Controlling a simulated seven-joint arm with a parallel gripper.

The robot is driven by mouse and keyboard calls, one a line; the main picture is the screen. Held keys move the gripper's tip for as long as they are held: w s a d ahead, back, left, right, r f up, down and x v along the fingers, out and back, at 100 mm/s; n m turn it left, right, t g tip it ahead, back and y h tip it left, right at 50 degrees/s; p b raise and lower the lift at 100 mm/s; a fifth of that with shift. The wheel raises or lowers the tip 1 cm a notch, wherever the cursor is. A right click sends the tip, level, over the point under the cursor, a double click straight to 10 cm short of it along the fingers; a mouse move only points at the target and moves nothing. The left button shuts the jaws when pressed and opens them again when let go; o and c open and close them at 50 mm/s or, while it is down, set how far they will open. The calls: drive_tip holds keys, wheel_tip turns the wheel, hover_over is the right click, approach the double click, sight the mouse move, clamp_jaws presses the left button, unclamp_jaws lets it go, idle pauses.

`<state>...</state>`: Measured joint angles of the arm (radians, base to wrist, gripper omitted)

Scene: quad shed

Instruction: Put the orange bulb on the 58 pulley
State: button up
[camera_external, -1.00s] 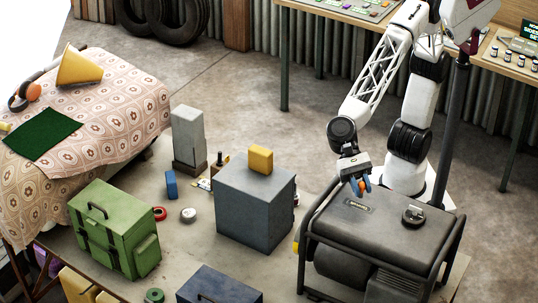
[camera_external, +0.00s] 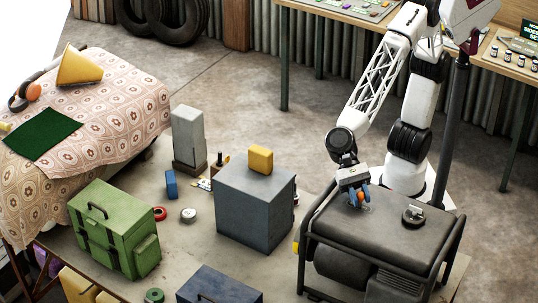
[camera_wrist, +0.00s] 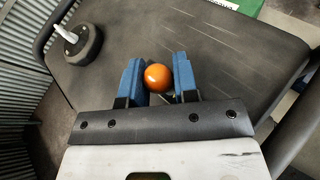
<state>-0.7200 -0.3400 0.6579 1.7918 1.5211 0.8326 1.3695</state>
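The orange bulb (camera_wrist: 157,77) sits between the two blue fingers of my gripper (camera_wrist: 158,80), with a finger against each side in the wrist view. In the external view the bulb (camera_external: 361,197) shows at the fingertips of my gripper (camera_external: 359,195), over the left back part of the dark generator's top. I cannot tell how high it is above that top. A black round disc with a light metal piece on it (camera_external: 413,214), likely the pulley, lies on the generator top to the right. It also shows at upper left in the wrist view (camera_wrist: 82,48). No number is readable on it.
The generator (camera_external: 385,230) has a tubular frame along its sides. A large grey box (camera_external: 252,212) with a yellow block (camera_external: 260,160) on it stands to the left. The generator top between bulb and disc is clear.

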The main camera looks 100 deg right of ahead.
drive_tip(key=o, duration=0.4)
drive_tip(key=shift+r, duration=0.2)
drive_tip(key=shift+v, duration=6)
drive_tip(key=shift+d, duration=0.1)
